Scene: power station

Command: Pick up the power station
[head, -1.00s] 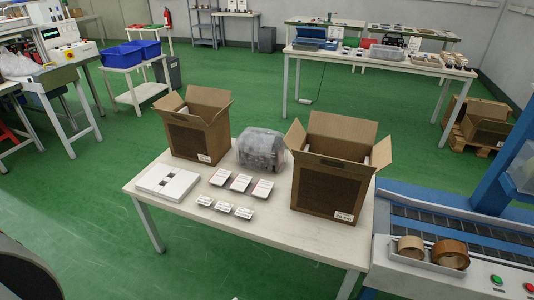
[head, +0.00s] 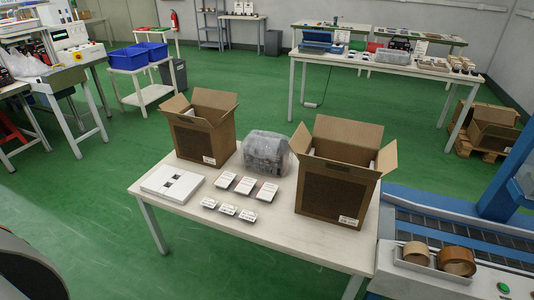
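A bulky grey object wrapped in translucent plastic, which looks like the power station (head: 265,153), stands on the white table (head: 270,226) near its back edge. It sits between two open cardboard boxes, a smaller left box (head: 200,138) and a larger right box (head: 335,185). Its details are blurred by the wrapping. Neither of my grippers shows in the head view.
A flat white box (head: 172,184) and several small labelled packs (head: 245,186) lie on the table in front of the wrapped object. A conveyor (head: 455,228) with a tray of tape rolls (head: 437,261) adjoins at right. Green floor is open at left.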

